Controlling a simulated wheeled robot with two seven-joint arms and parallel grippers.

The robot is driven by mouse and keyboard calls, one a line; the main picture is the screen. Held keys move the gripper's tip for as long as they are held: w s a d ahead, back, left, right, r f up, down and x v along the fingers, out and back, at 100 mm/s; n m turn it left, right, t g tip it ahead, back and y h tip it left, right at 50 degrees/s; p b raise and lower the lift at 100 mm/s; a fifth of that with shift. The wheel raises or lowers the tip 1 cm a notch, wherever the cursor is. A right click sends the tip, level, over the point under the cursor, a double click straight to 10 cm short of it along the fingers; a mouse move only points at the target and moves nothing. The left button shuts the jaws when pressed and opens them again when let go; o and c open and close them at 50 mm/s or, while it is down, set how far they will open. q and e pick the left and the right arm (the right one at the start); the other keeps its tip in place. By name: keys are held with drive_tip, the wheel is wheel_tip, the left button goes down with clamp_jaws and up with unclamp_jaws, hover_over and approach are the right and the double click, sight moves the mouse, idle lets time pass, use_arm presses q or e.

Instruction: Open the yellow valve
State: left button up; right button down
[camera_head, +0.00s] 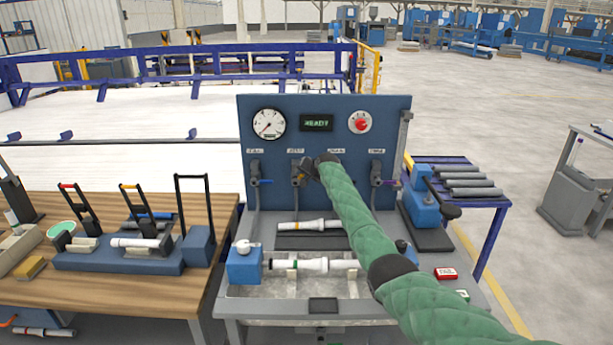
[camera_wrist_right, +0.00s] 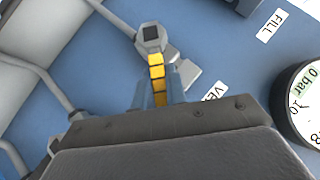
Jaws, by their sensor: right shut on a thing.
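The yellow valve handle (camera_wrist_right: 157,78) shows in the wrist view, running down from a grey hex fitting (camera_wrist_right: 150,38). My right gripper (camera_wrist_right: 156,97) is shut on this handle, with a finger on each side of it. In the head view my right gripper (camera_head: 308,170) is up against the blue panel (camera_head: 325,105) at the second valve from the left, and my green-sleeved arm covers part of the panel. The yellow handle is hidden there. My left gripper is not in view.
A dial gauge (camera_head: 268,124) and a red knob (camera_head: 360,122) are above. A white pipe (camera_head: 315,265) lies on the bench below. A wooden table (camera_head: 120,285) stands left.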

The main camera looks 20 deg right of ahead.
drive_tip(key=shift+w+a+r+n+g+h+p, duration=0.1)
drive_tip(key=shift+a+r+n+g+h+p, duration=0.3)
drive_tip(key=shift+h, duration=0.3)
drive_tip(key=shift+w+a+n+g+h, duration=0.1)
drive_tip(key=shift+a+n+g+h, duration=0.25)
drive_tip(key=shift+n+h, duration=0.2)
drive_tip(key=shift+w+a+n+h, duration=0.1)
drive_tip(key=shift+a+n+h, duration=0.25)
drive_tip(key=shift+h, duration=0.3)
drive_tip(key=shift+a+g+h+b, duration=0.25)
drive_tip(key=shift+g+h+b, duration=0.15)
drive_tip(key=shift+h, duration=0.1)
drive_tip(key=shift+w+a+n+h, duration=0.1)
drive_tip(key=shift+a+n+h, duration=0.1)
drive_tip(key=shift+n+h, duration=0.1)
drive_tip(key=shift+a+b, duration=0.1)
drive_tip(key=shift+b, duration=0.2)
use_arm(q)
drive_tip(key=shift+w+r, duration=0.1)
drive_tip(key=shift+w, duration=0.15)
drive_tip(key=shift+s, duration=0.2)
